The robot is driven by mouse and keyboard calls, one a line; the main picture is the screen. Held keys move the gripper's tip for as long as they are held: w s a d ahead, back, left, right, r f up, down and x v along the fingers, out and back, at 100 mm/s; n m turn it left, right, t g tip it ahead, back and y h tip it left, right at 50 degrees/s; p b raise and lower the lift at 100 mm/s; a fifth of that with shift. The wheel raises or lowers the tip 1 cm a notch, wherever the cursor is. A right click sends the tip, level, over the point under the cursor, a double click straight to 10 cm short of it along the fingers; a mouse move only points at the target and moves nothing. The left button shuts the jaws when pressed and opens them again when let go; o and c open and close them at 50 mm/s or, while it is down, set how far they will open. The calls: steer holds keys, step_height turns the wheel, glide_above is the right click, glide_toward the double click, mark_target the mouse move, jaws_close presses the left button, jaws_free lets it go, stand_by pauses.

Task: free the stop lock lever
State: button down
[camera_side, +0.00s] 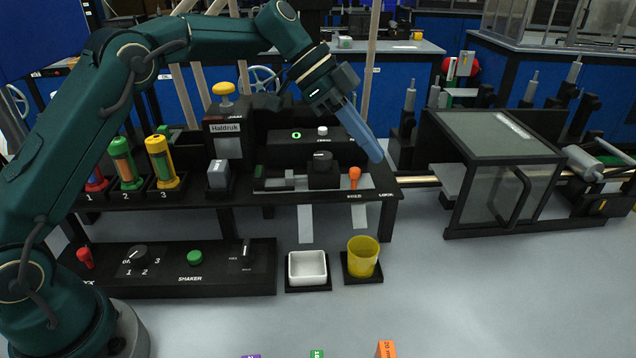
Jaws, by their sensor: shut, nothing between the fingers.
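A small orange-handled lever (354,176) stands upright near the right end of the black bench unit (215,198). A label reading LOCK is printed on the front edge to its right. I cannot tell for sure that this is the stop lock lever. My gripper (377,157) comes down from the upper left with its long blue fingers shut and empty. In the picture its tips are just above and right of the orange handle, apart from it. I cannot judge the depth between them. A red-knobbed lever (85,257) stands on the shaker panel at the lower left.
A black knob block (321,170) sits left of the orange lever. White tape strips (305,223) hang from the front edge. A white dish (307,268) and a yellow cup (363,256) stand in front. A glass-topped machine (500,135) stands to the right.

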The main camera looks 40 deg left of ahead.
steer(key=v, duration=0.6)
steer(key=shift+w, duration=0.1)
steer(key=s+d+r+n+t+y, duration=0.1)
steer(key=s+r, duration=0.3)
steer(key=s, duration=0.3)
steer(key=s+r+n+t+y, duration=0.1)
steer(key=s+r+n+y, duration=0.15)
steer(key=s, duration=0.35)
steer(key=s+a+f+n+y, duration=0.4)
steer(key=s+a+f+n, duration=0.2)
steer(key=s+f+n, duration=0.4)
step_height(320, 180, down, 3)
steer(key=s, duration=0.2)
steer(key=shift+s+a+t, duration=0.2)
steer(key=shift+s+t, duration=0.1)
